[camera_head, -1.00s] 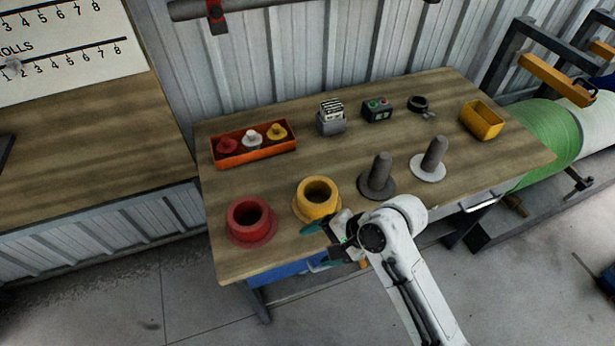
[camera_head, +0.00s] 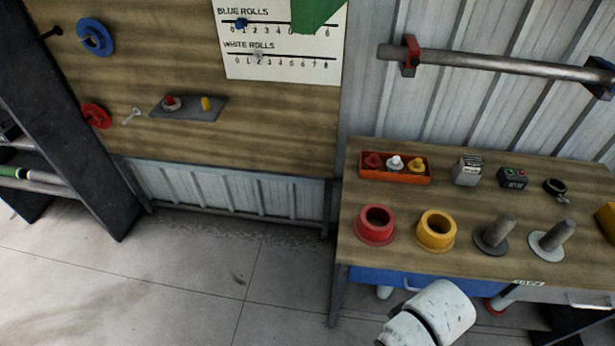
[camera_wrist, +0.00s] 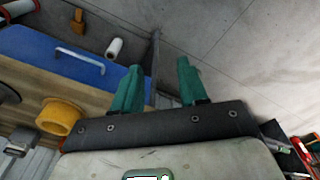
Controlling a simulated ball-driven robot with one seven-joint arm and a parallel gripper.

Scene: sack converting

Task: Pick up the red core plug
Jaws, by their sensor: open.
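A small red plug (camera_head: 373,161) stands at the left end of an orange tray (camera_head: 395,179) on the workbench in the head view, beside a white plug (camera_head: 394,163) and a yellow plug (camera_head: 416,165). A larger red flanged ring (camera_head: 376,225) stands nearer the bench's front left corner. My gripper (camera_wrist: 158,80) shows in the wrist view with its two green fingers apart and nothing between them. It is beside the bench front and over the floor, away from the tray. The head view shows only part of my arm, below the bench edge. The red plug cannot be made out in the wrist view.
A yellow flanged ring (camera_head: 436,230) and two posts on discs (camera_head: 495,234) (camera_head: 553,241) line the bench front. The blue drawer (camera_wrist: 65,52) is below the top. A small shelf (camera_head: 188,114) on the left board holds a red-topped piece and a yellow one. Floor at left is clear.

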